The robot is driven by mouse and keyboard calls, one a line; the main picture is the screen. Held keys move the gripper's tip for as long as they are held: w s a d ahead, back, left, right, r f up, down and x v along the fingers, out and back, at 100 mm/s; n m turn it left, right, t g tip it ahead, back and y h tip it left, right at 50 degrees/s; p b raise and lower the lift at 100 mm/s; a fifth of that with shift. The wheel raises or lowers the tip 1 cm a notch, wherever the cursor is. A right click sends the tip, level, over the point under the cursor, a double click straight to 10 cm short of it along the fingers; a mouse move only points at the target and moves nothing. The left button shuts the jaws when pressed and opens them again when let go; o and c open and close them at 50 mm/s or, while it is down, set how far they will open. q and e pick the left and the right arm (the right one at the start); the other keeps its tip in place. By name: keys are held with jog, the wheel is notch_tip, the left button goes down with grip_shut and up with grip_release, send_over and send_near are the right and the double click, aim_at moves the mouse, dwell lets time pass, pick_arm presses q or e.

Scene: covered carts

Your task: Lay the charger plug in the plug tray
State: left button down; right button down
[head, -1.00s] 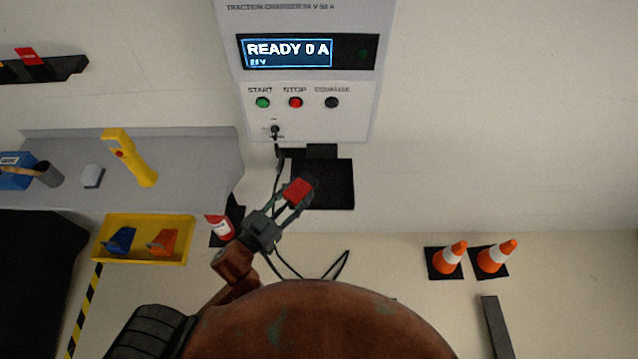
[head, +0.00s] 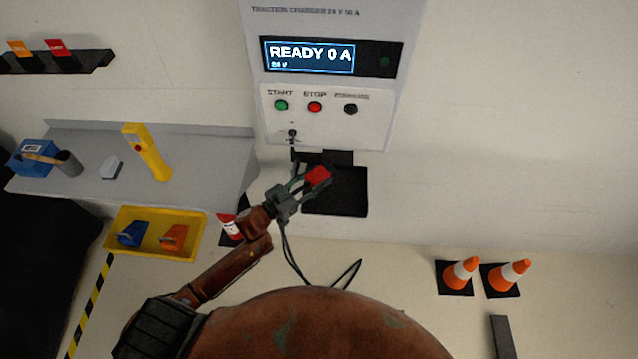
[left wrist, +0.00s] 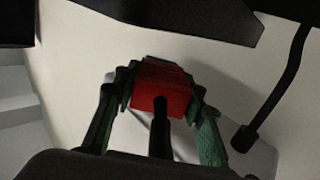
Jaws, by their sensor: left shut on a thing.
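My left gripper (head: 314,178) is shut on the red charger plug (head: 318,176). In the left wrist view the red plug (left wrist: 162,90) sits between the two fingers, with a black cable coming from its near side. A flat black tray (head: 348,200), which looks like the plug tray, is mounted below the charger. In the head view the plug overlaps the tray's upper left part; I cannot tell how high above it the plug is. My right gripper is not in view.
The charger (head: 330,105) on the wall reads READY 0 A. To the left are a grey bench (head: 205,165) with a yellow handheld device (head: 147,153), and a yellow bin (head: 122,250) with blue and orange pieces. Two cones (head: 462,272) stand right.

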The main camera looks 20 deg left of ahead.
aim_at(319, 182)
pick_arm(q)
jog(key=shift+w+f, duration=0.5)
jog(key=f, duration=0.3)
jog(key=shift+w+a+f+b, duration=0.1)
jog(key=shift+w+b, duration=0.1)
jog(key=shift+b, duration=0.2)
jog(key=shift+f, duration=0.15)
